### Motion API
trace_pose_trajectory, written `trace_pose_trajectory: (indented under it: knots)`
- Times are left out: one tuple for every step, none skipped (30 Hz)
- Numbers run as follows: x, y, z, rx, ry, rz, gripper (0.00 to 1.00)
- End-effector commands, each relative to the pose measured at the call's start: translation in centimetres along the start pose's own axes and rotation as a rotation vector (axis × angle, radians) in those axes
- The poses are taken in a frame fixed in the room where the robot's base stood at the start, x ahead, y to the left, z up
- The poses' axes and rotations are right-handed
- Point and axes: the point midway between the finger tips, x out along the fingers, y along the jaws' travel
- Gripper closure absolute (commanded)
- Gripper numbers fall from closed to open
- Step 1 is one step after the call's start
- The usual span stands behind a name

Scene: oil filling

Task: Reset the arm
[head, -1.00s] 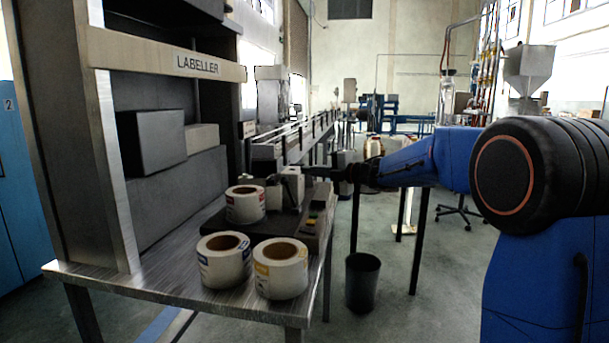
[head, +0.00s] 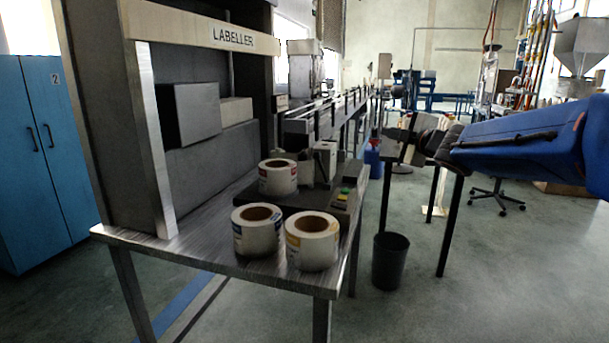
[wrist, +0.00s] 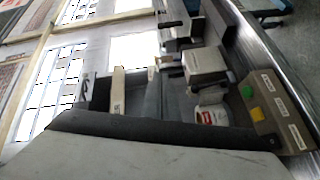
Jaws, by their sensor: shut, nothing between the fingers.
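My blue arm reaches in from the right in the head view, and my gripper (head: 392,133) is at its dark left end. The gripper is shut and empty, held in the air to the right of the labeller table (head: 200,250) and apart from it. The fingertips look small and dark there. The wrist view looks tilted onto the labeller bench, with a label roll (wrist: 212,117) and a control box (wrist: 270,115) with green and yellow buttons.
Three label rolls stand on the table, one (head: 312,240) near its front edge. A black bin (head: 390,260) is on the floor to the right. Blue lockers (head: 45,150) stand at left. Open floor lies at the front right.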

Motion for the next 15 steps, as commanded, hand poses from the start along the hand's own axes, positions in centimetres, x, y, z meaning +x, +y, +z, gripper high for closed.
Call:
trace_pose_trajectory:
  knots:
    - [-1.9,0.0,0.6,0.058,-0.066,0.008,1.00]
    - [-2.9,-0.3,1.1,0.096,-0.107,0.011,1.00]
    - [-4.4,-0.7,1.8,0.149,-0.162,0.012,1.00]
    - [-5.5,-1.1,2.3,0.188,-0.203,0.013,1.00]
    - [-6.6,-1.6,2.8,0.228,-0.244,0.011,1.00]
    - [-8.2,-2.3,3.4,0.284,-0.297,0.009,1.00]
    - [-9.5,-3.0,3.8,0.325,-0.336,0.005,1.00]
    - [-10.7,-3.7,4.3,0.366,-0.375,0.000,1.00]
    - [-12.4,-4.8,4.7,0.422,-0.425,-0.007,1.00]
    - [-13.8,-5.8,5.0,0.465,-0.464,-0.015,1.00]
    - [-15.1,-6.8,5.3,0.507,-0.500,-0.024,1.00]
    - [-16.9,-8.3,5.6,0.564,-0.549,-0.037,1.00]
    - [-18.3,-9.4,5.7,0.608,-0.584,-0.048,1.00]
    - [-19.6,-10.6,5.8,0.650,-0.620,-0.062,1.00]
    - [-21.5,-12.3,5.8,0.706,-0.666,-0.081,1.00]
